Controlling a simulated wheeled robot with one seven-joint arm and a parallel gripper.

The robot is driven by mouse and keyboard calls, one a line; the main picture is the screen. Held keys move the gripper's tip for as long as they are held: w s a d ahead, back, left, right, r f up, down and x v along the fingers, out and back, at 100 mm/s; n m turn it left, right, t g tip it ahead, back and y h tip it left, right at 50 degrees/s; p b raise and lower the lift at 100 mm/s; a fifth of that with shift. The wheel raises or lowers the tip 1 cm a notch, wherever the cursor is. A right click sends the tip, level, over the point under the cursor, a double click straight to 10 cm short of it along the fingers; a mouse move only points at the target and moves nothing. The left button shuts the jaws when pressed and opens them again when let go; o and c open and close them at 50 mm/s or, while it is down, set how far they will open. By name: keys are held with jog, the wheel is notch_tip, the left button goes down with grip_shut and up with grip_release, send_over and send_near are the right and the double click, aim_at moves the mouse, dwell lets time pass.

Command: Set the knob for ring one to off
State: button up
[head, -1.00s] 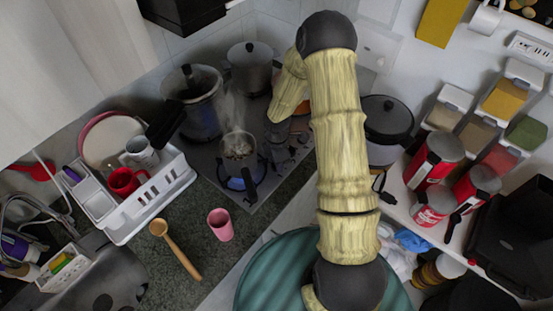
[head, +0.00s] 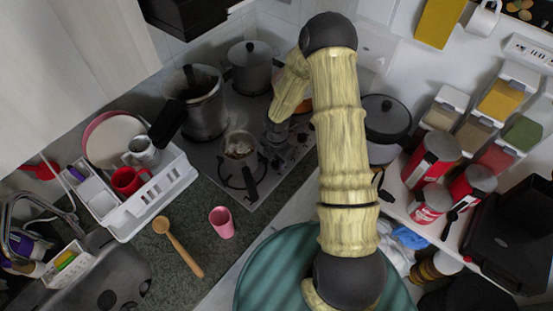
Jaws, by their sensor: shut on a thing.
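The cooktop (head: 207,157) is set in the dark counter, with its knobs (head: 300,138) along the right side. My gripper (head: 276,140) points down over this knob strip and is shut on a knob, which is mostly hidden by the gripper and arm. A small saucepan (head: 240,147) sits on the front burner, its handle toward the viewer. No blue flame shows under it. Which ring the gripped knob belongs to cannot be read here.
A large pot (head: 205,108) and a lidded pot (head: 249,72) stand on the rear of the cooktop. A dark-lidded cooker (head: 387,122) is right of my arm. A pink cup (head: 221,222), wooden spoon (head: 178,246) and white dish rack (head: 150,200) are at the left front.

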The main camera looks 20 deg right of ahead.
aim_at(277, 161)
jog(key=o, duration=1)
jog(key=shift+r, duration=0.1)
notch_tip(277, 161, up, 17)
jog(key=shift+r+b, duration=0.1)
jog(key=shift+b, duration=0.5)
